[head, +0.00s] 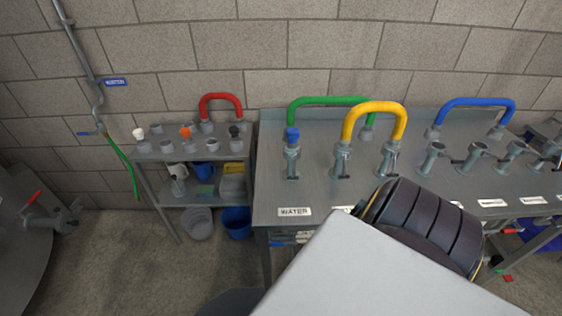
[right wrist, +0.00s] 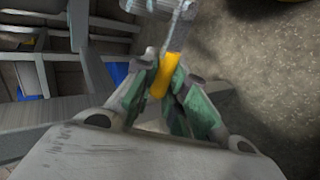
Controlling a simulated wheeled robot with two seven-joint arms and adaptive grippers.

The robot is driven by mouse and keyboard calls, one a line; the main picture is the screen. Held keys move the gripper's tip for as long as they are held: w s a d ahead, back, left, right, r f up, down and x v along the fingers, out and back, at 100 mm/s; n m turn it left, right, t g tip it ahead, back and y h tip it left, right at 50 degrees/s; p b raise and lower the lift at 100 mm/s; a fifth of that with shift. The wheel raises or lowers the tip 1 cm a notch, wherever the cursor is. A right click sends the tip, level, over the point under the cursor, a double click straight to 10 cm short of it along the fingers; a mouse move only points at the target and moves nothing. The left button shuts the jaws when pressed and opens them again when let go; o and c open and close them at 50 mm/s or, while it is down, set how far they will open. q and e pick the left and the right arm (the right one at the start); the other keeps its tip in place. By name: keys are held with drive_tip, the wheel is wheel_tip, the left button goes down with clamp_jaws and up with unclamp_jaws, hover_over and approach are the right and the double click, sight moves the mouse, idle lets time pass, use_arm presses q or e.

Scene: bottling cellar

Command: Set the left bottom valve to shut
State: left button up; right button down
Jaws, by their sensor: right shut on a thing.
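In the right wrist view my right gripper (right wrist: 160,98) is shut on a yellow lever (right wrist: 160,76), with a green-padded finger on each side of it. The lever joins a grey metal valve body (right wrist: 168,12) at the top edge of that view. The frames do not show whether this is the left bottom valve, and its full fitting is cut off. In the head view my own arm covers the lower right and hides the right gripper. My left gripper is in neither view.
A steel bench (head: 270,190) carries hose stubs and a yellow hose (head: 373,108). A red-handled valve (head: 36,197) sits on a tank at the left. A small shelf table (head: 185,150) and a blue bucket (head: 236,222) stand between. Floor at lower left is clear.

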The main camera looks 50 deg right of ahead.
drive_tip(key=shift+a, duration=0.1)
drive_tip(key=c, duration=1.4)
unclamp_jaws()
drive_tip(key=shift+c, duration=0.2)
